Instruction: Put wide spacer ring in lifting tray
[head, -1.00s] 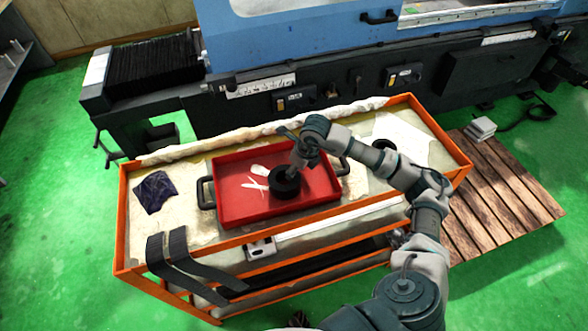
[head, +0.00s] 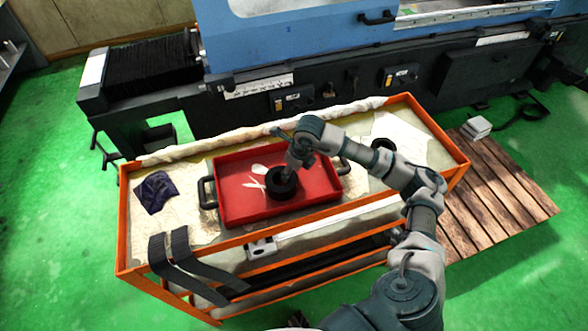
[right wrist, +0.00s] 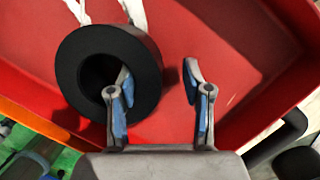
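The wide spacer ring (head: 281,190), black and thick-walled, is inside the red lifting tray (head: 235,168), toward its right half, and seems to lie flat on the floor. In the right wrist view the ring (right wrist: 75,60) is at the left over the red tray floor (right wrist: 225,45). My right gripper (right wrist: 156,75) is open. One finger overlaps the ring's hole and the other is outside, with a gap to the ring's wall. In the head view the right gripper (head: 289,172) is directly above the ring. My left gripper is not in view.
The tray stands on an orange-framed cart (head: 130,225) with a cloth-covered top. A dark cloth (head: 156,191) lies left of the tray and another black ring (head: 383,144) lies right. Black straps (head: 185,262) hang over the front edge. The blue grinder (head: 300,45) stands behind.

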